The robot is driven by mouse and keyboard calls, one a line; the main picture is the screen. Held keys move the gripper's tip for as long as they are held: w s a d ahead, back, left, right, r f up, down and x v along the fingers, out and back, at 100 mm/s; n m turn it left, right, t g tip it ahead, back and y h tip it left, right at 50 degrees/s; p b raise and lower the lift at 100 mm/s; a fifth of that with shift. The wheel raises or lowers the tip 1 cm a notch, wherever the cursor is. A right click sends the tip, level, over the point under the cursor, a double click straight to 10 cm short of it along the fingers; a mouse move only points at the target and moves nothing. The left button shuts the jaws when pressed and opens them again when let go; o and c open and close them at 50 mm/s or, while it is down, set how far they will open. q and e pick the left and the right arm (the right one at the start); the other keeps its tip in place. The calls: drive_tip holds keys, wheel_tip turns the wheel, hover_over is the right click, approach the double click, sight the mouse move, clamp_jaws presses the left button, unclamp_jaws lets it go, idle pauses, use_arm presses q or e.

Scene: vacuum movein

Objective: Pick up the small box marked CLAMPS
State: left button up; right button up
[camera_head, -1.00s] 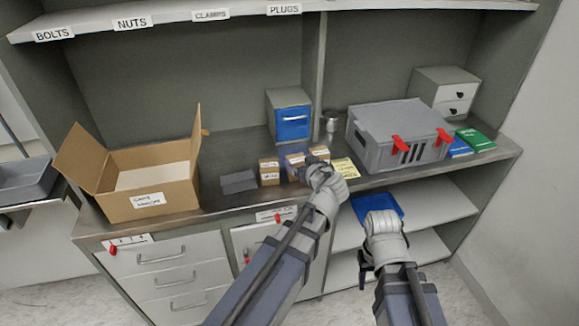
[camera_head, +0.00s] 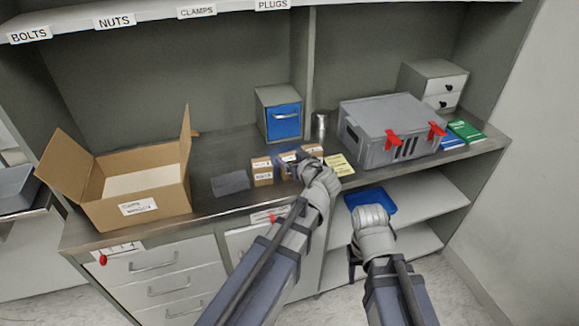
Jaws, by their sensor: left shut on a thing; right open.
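Several small brown boxes with white labels stand in a short row on the counter (camera_head: 225,207); the marks are too small to read. The left small box (camera_head: 262,173) is clear of my grippers. The middle small box (camera_head: 287,163) is partly hidden by my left gripper (camera_head: 299,163), which is shut on a small box there, apparently this one. The right small box (camera_head: 314,150) shows just behind the gripper. My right gripper (camera_head: 354,260) is open and empty, in front of the lower shelves. A CLAMPS label (camera_head: 197,11) is on the upper shelf edge.
An open carton (camera_head: 155,215) stands left, a dark grey pad (camera_head: 231,182) beside the boxes. A blue-fronted drawer box (camera_head: 284,120) and metal cup (camera_head: 320,125) stand behind; a yellow card (camera_head: 340,164) and grey case (camera_head: 372,145) stand right. A blue tray (camera_head: 377,198) lies below.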

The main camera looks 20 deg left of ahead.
use_arm(q)
drive_tip(key=shift+c, duration=0.9)
drive_tip(key=shift+r, duration=0.1)
wheel_tip(320, 180, up, 10)
drive_tip(key=p, duration=1)
